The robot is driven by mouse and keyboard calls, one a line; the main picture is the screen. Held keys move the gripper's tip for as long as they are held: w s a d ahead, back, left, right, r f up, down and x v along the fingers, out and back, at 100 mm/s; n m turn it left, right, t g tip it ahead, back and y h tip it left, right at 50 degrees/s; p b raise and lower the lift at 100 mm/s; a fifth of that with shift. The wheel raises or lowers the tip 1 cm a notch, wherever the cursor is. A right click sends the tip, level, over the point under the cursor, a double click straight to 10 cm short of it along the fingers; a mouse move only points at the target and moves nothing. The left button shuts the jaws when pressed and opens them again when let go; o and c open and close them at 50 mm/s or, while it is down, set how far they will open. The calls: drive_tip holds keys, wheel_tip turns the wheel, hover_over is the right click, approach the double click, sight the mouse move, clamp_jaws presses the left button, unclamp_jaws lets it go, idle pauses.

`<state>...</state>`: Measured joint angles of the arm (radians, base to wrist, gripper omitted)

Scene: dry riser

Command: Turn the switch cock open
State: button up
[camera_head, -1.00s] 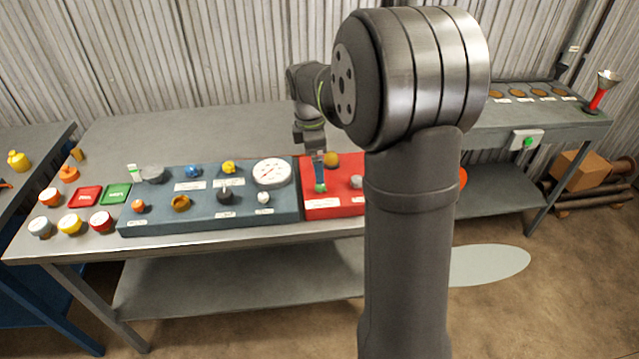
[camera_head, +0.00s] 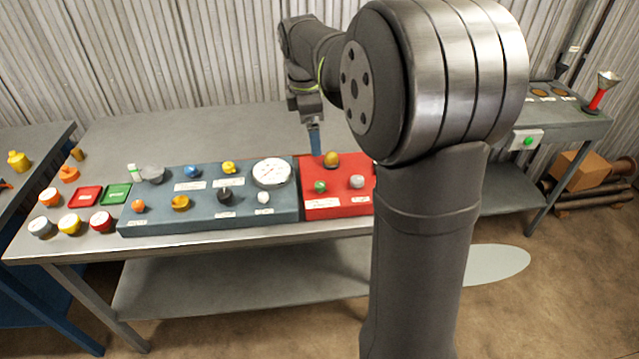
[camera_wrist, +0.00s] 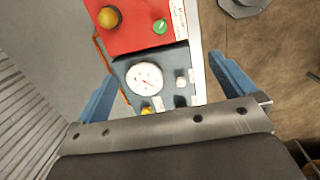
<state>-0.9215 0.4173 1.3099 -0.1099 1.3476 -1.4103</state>
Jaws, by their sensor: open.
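The labels are too small to read, so I cannot tell which fitting is the switch cock. The red panel (camera_head: 335,206) carries a green knob (camera_head: 320,187), a brass-yellow knob (camera_head: 331,159) and a grey-white knob (camera_head: 357,181). The blue panel (camera_head: 150,222) carries a black knob (camera_head: 225,195), a yellow cock (camera_head: 180,203) and other small fittings. My gripper (camera_head: 315,143) is open and empty, above the back edge of the red panel. In the wrist view, the blue fingers of my gripper (camera_wrist: 166,88) stand apart, with the green knob (camera_wrist: 160,26) beyond them.
A white gauge (camera_head: 271,172) sits on the blue panel; it shows between the fingers in the wrist view (camera_wrist: 145,78). Loose caps and red and green plates (camera_head: 85,196) lie at the left of the bench. The bench top (camera_head: 190,130) behind the panels is clear.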

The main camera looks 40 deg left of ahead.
drive_tip(key=shift+r, duration=0.55)
drive_tip(key=shift+c, duration=0.4)
